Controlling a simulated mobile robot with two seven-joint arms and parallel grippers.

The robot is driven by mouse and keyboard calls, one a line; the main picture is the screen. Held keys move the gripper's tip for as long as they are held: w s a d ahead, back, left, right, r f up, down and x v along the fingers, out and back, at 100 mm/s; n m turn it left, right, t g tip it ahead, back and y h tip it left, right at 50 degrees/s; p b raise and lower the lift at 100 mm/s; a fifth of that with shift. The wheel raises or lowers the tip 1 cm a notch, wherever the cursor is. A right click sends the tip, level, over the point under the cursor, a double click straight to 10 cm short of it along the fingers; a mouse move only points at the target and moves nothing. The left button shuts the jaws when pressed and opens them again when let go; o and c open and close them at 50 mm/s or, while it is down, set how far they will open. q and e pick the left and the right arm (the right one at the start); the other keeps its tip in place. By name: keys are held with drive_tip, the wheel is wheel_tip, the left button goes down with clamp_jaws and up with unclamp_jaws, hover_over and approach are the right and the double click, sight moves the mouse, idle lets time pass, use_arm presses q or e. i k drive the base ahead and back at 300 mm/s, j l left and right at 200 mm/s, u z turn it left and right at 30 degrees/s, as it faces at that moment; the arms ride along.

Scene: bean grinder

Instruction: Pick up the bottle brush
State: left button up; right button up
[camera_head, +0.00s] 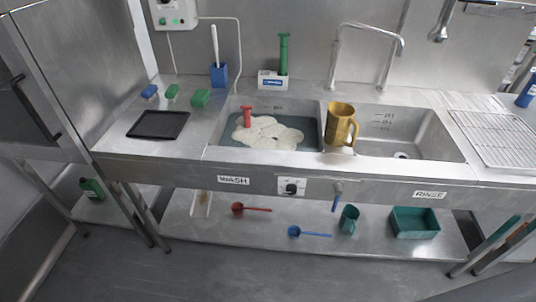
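Several brush-like handles stand at the back of the sink counter, and I cannot tell for sure which is the bottle brush. A white handle (214,45) rises upright from a blue holder (218,75). A green handle (283,52) stands upright in a white and blue holder (271,80). A red handle (247,117) sticks up out of the foam (268,133) in the wash sink, its lower part hidden. Neither of my grippers shows in this view.
A brass-coloured jug (340,123) stands at the divider between the basins, near the rinse basin (410,132). Sponges (172,94) and a black tray (158,124) lie at the left. A tall faucet (367,55) rises behind. A wire rack (498,135) is at the right.

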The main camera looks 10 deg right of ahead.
sight(213, 28)
drive_tip(key=i+u, duration=0.4)
drive_tip(key=i+l+u, duration=0.1)
drive_tip(key=i+u, duration=0.25)
drive_tip(key=k+j, duration=0.05)
drive_tip(key=k, duration=0.05)
